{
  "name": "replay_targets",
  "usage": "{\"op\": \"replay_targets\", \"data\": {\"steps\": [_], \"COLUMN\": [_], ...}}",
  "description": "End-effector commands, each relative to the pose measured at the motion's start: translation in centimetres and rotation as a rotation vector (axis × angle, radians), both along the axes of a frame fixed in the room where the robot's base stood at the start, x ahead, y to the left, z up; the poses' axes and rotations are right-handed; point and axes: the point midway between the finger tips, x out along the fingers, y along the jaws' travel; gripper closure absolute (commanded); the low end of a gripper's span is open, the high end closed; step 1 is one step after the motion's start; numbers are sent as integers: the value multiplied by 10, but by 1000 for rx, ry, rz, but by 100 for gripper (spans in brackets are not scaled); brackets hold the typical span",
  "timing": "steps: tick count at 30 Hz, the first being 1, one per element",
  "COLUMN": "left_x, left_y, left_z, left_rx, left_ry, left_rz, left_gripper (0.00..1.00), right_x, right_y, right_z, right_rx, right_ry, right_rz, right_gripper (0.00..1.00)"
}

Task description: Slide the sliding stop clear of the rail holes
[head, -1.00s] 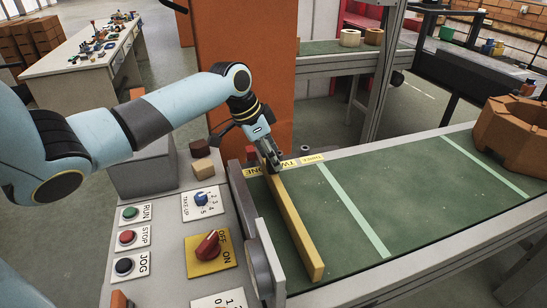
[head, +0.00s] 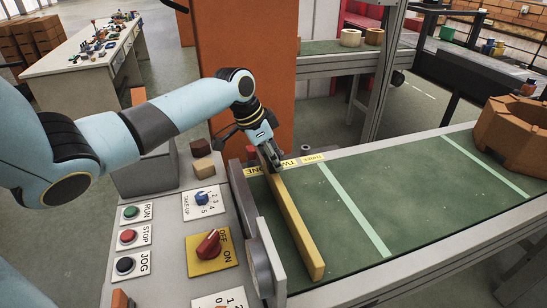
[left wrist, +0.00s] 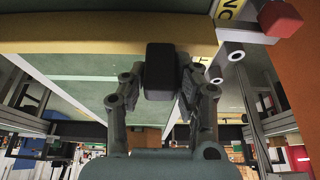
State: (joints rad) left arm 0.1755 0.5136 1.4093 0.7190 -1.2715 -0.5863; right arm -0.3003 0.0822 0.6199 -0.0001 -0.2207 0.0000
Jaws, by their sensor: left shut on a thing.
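A long yellow bar, which looks like the sliding stop (head: 298,230), lies across the green belt near its left end. Its far end is at the rail with the yellow ONE, TWO and THREE labels (head: 311,158). My left gripper (head: 274,163) is at that far end. In the left wrist view my left gripper (left wrist: 162,92) is shut on a dark block (left wrist: 160,68) in front of the yellow bar (left wrist: 110,47). Rail holes (left wrist: 236,55) show right of the fingers, near a red block (left wrist: 281,18). My right gripper is not in view.
A control panel (head: 178,270) with buttons and a red switch (head: 208,244) stands left of the belt. An orange post (head: 245,60) rises behind the rail. A brown ring-shaped block (head: 515,135) sits at the belt's far right. The belt between is clear.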

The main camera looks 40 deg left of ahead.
Motion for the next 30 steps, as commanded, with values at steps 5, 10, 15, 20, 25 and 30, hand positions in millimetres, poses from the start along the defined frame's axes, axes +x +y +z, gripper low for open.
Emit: {"op": "replay_targets", "data": {"steps": [5, 10, 15, 20, 25, 30], "left_x": [1, 14, 47, 93, 143, 180], "left_y": [0, -7, -25, -49, -75, -94], "left_z": [0, -1, -2, -3, -6, -8], "left_rx": [0, -2, -4, -5, -4, -3], "left_ry": [0, -1, -4, -6, -5, -3], "left_rz": [0, 1, -1, -2, -2, -2], "left_gripper": [100, 100, 100, 100, 100, 100], "right_x": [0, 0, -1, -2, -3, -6], "right_y": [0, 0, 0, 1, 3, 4], "right_z": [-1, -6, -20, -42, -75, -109], "right_rx": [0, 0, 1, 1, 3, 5], "right_ry": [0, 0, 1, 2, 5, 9], "right_rz": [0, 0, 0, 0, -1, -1], "right_gripper": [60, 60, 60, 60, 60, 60]}}
